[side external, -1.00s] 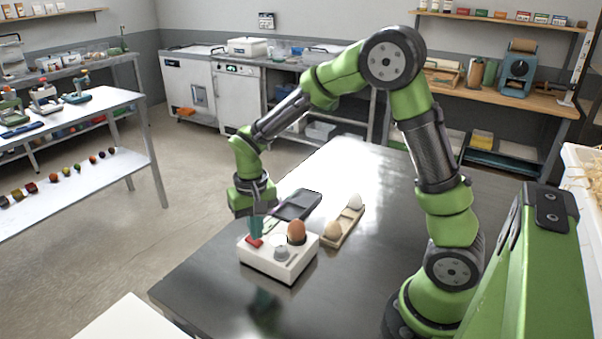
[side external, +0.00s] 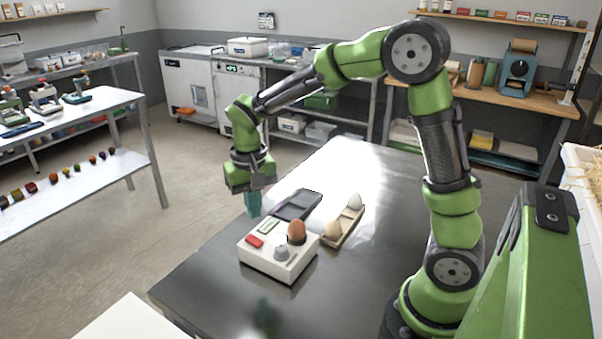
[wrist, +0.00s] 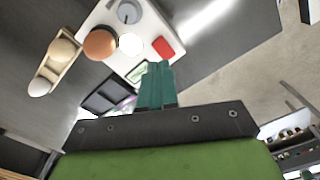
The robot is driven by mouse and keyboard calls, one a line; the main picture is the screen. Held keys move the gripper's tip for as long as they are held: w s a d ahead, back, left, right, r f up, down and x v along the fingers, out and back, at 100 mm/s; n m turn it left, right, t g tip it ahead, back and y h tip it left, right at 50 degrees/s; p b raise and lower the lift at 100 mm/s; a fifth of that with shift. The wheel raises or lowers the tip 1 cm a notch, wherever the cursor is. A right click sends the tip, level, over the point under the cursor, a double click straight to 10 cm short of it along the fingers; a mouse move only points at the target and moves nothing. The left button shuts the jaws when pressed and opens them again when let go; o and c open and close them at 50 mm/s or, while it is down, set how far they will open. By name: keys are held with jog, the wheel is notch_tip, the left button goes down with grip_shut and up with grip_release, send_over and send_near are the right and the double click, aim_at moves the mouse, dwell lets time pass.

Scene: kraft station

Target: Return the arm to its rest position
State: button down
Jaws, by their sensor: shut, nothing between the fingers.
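My gripper (side external: 253,204) has green arm parts and teal fingers. The fingers are shut together with nothing between them. It hangs in the air above the far left part of the dark table, behind and above the white device. In the wrist view the shut teal fingers (wrist: 156,84) point toward the device, apart from it. My arm is bent, with its elbow high.
The white device (side external: 272,266) has a red button (side external: 254,241), a dial (side external: 281,254) and a brown egg (side external: 296,231) on it. A dark tray (side external: 297,204) and a wooden holder (side external: 343,232) with two pale eggs lie beside it. The table's right part (side external: 370,280) is clear.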

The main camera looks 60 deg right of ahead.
jog(key=shift+s+a+f, duration=0.1)
jog(key=shift+s+f, duration=0.05)
jog(key=shift+f, duration=0.2)
jog(key=s+a+r+n+t+y, duration=0.2)
jog(key=s+r+t, duration=0.5)
jog(key=s+r, duration=0.4)
jog(key=shift+s+r, duration=0.15)
jog(key=shift+s, duration=1.9)
